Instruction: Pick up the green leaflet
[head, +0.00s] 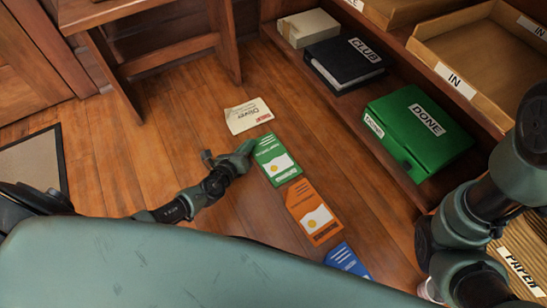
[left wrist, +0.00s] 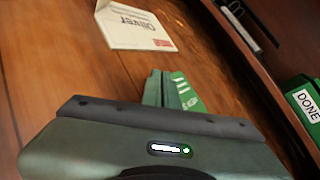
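The green leaflet (head: 279,163) lies on the wood floor, at the top of a row of leaflets. My left gripper (head: 247,149) is low at its upper left edge, with the fingertips at or over that edge. In the left wrist view, the two fingers (left wrist: 161,88) look close together, and part of the green leaflet (left wrist: 188,94) shows just to their right. The fingers hide the rest of it. I cannot tell whether the paper is between them. My right arm is at the right of the head view, but its gripper does not show.
An orange leaflet (head: 315,212) and a blue leaflet (head: 346,260) lie below the green one.

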